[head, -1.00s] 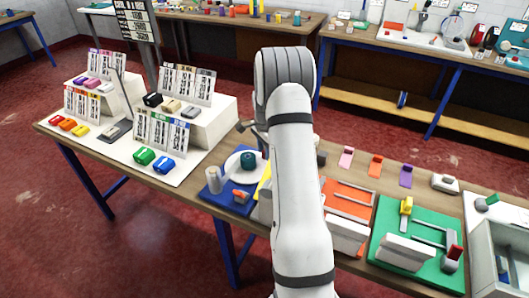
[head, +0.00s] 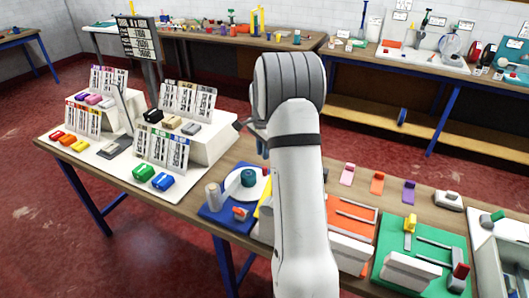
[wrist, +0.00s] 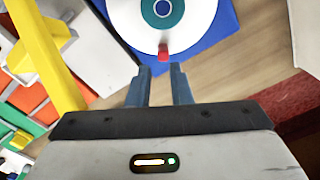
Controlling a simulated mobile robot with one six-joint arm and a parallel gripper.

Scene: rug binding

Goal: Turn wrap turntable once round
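The wrap turntable is a white disc (wrist: 188,32) with a teal hub (wrist: 162,9) on a blue base (wrist: 213,42). In the head view the white disc (head: 262,191) carries a teal spool (head: 248,178), and my arm hides its right side. In the wrist view a small red knob (wrist: 163,53) sits at the disc's near rim. My gripper (wrist: 160,70) is open, its two blue-grey fingers apart and empty. The knob shows just beyond the gap between the fingertips, seemingly not gripped. In the head view my gripper is mostly hidden behind my arm.
A pale cylinder (head: 213,197) and a red-topped piece (head: 240,213) stand on the blue base. A yellow bar (wrist: 48,55) is close on the wrist view's left. Orange (head: 352,219) and green (head: 440,255) stations lie to the right. White display stands (head: 196,137) are at the left.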

